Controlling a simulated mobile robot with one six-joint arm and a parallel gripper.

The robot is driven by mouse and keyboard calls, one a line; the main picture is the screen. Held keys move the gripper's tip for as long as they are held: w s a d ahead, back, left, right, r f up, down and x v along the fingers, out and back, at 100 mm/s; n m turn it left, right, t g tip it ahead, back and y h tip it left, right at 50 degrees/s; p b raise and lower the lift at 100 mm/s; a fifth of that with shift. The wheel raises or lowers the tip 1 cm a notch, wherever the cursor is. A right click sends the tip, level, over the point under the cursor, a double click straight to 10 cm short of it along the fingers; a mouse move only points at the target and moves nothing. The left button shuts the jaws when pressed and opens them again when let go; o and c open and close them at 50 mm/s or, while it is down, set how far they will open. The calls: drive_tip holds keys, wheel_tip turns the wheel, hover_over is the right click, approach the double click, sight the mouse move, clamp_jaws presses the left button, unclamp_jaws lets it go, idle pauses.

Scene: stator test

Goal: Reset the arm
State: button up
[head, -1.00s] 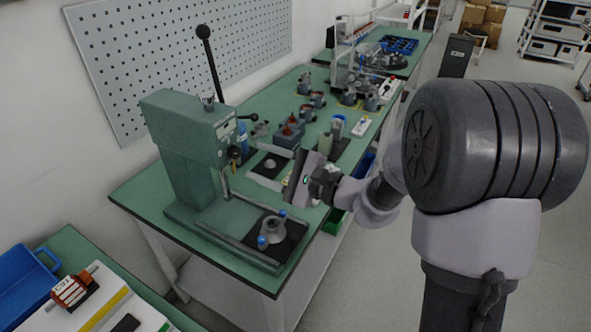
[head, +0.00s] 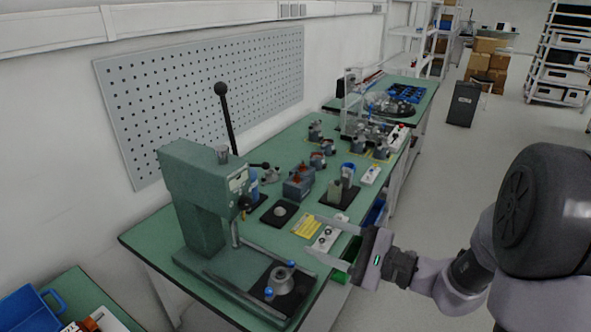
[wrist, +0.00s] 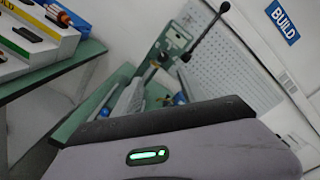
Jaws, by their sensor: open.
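My gripper (head: 316,235) shows in the head view at the right front edge of the green workbench (head: 150,236). Its two pale fingers point left and are spread apart, with nothing held between them. My arm reaches in from the right. In the wrist view, the grey gripper body with a green light fills the bottom and hides part of the bench. The green lever press (head: 200,205) stands left of my gripper. A grey stator-like part with blue knobs (head: 283,281) sits on the press base, below and left of my fingers.
A switch box (head: 327,238) and a yellow label (head: 306,226) lie behind the fingers. Several motor parts and a black pad (head: 279,213) stand farther back. A blue tray (head: 28,308) is at lower left.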

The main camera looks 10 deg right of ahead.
drive_tip(key=s+a+n+g+h, duration=0.4)
drive_tip(key=s+a+n+g, duration=0.45)
drive_tip(key=s, duration=0.65)
drive_tip(key=s+d+n+t+h, duration=0.2)
drive_tip(key=s+d+t+h, duration=0.1)
drive_tip(key=d+h, duration=0.4)
drive_tip(key=shift+s+d+r+h, duration=0.35)
drive_tip(key=shift+s+h, duration=0.25)
drive_tip(key=shift+s, duration=0.25)
